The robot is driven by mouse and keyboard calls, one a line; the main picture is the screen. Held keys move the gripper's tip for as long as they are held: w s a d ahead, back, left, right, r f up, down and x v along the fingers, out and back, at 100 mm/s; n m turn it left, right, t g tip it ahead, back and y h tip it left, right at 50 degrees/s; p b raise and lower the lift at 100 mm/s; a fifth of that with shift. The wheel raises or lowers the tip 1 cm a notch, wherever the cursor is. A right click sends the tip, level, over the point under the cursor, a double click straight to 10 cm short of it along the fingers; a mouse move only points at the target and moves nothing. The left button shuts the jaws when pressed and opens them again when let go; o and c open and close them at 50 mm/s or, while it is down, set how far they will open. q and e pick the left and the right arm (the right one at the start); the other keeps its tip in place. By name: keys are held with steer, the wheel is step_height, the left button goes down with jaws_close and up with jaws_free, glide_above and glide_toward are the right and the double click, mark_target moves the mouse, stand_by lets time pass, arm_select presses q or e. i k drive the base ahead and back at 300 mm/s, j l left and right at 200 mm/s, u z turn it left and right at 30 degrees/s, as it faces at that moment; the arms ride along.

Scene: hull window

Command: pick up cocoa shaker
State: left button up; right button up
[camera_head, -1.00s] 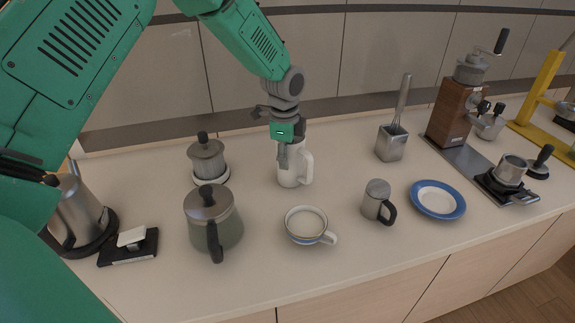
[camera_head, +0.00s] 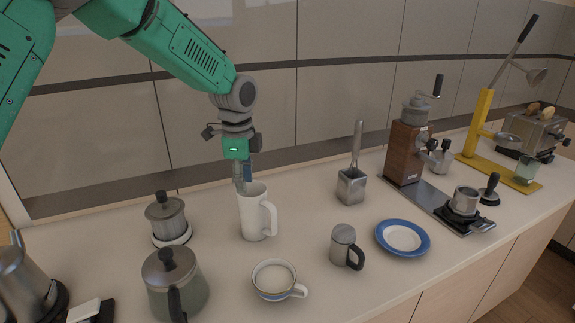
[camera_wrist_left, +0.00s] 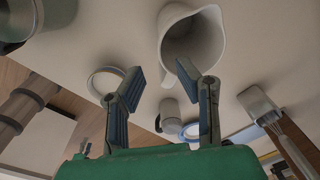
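The cocoa shaker is most likely the small grey metal canister with a dark handle (camera_head: 343,243), upright on the counter right of the white jug; it shows small in the left wrist view (camera_wrist_left: 170,112). My left gripper (camera_head: 243,180) points down at the rim of the white jug (camera_head: 253,214), to the left of and behind the canister. In the wrist view its two fingers (camera_wrist_left: 157,75) are apart with nothing between them. The jug's open mouth (camera_wrist_left: 190,42) lies just past the fingers; whether they touch it I cannot tell. My right gripper is not in view.
A cup (camera_head: 274,279) stands left of the canister, a blue-rimmed plate (camera_head: 403,238) right of it. A square holder (camera_head: 351,186) with a tall handle is behind. The counter's front strip is clear.

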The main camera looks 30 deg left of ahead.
mark_target(343, 246)
steer(key=k+l, duration=0.8)
